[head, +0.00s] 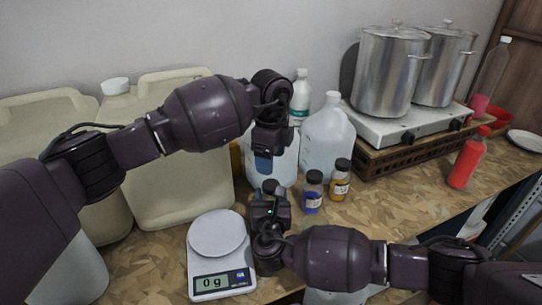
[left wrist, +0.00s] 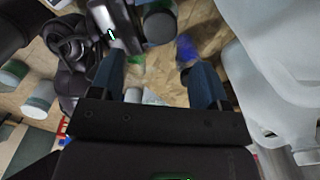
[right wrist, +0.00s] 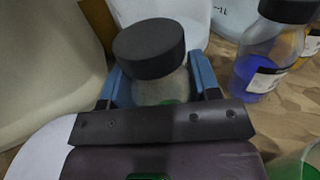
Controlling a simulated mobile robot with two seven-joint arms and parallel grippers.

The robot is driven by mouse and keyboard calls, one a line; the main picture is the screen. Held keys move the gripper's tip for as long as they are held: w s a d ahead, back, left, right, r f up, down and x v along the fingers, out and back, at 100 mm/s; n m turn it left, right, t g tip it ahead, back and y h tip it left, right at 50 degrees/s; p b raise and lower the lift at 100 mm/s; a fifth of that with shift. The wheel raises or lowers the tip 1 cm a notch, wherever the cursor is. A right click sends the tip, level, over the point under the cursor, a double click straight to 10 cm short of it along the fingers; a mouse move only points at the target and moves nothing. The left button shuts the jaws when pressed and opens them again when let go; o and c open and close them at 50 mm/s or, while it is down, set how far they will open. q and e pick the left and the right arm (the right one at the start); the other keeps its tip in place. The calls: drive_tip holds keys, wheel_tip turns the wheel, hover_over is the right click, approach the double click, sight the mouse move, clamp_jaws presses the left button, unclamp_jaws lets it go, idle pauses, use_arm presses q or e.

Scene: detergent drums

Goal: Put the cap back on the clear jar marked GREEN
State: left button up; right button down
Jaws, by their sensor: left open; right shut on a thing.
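My right gripper (right wrist: 162,90) is shut around a clear jar (right wrist: 160,88) with a wide black cap (right wrist: 150,48) sitting on its top. A little green shows low in this jar; no label on it is readable. In the head view my right gripper (head: 268,192) is low behind the scale, and it mostly hides the jar. My left gripper (head: 264,165) is open above it, pointing down. In the left wrist view its two blue fingers (left wrist: 150,75) are apart with nothing between them, and the black cap (left wrist: 160,25) shows just beyond them.
A capped jar of blue liquid (head: 312,192) and one of yellow (head: 340,180) stand right of the grippers. Something green (right wrist: 300,165) shows at the right wrist view's lower right. The scale (head: 220,250), canisters (head: 180,170), white jug (head: 327,140) and burner with pots (head: 400,125) surround the space.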

sight(271, 184)
use_arm(q)
drive_tip(key=shift+f, duration=0.1)
drive_tip(key=shift+f, duration=3.9)
